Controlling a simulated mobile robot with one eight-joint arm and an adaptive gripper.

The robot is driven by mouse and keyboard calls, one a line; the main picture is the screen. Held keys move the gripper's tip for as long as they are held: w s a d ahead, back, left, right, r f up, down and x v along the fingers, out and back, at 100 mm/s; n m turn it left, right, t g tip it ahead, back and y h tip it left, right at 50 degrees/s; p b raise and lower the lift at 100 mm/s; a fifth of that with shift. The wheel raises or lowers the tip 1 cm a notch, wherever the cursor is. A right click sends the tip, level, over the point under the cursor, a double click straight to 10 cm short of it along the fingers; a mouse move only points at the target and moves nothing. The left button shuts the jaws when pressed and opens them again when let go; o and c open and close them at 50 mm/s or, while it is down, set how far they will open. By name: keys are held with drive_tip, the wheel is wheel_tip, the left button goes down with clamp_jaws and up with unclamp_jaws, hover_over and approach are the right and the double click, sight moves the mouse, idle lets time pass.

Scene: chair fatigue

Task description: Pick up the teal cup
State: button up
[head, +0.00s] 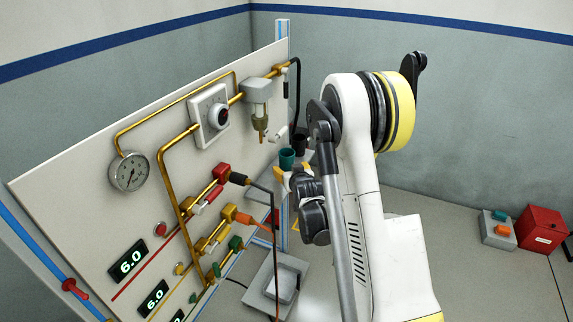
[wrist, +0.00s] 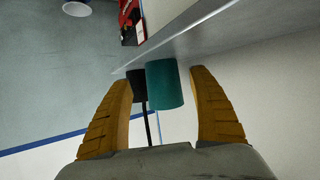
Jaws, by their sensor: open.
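The teal cup (head: 286,158) shows in the head view just beyond my gripper (head: 292,169), to the right of the tall panel. My gripper is open and holds nothing. In the head view my gripper and arm hide the cup's lower part and most of what it stands on.
A black cup-like object (wrist: 138,84) is close beside the teal cup, on the left finger's side. The panel (head: 75,185) with pipes, gauge and valves stands left of my arm. A red box (head: 541,229) and a grey button box (head: 498,230) are far right.

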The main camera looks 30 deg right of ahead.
sight(288, 167)
drive_tip(key=b+x, duration=0.1)
drive_tip(key=x, duration=0.1)
drive_tip(key=b+x, duration=0.1)
drive_tip(key=x, duration=0.2)
drive_tip(key=shift+w+a, duration=0.15)
drive_tip(key=shift+a, duration=0.1)
drive_tip(key=shift+r, duration=0.15)
drive_tip(key=c, duration=1.1)
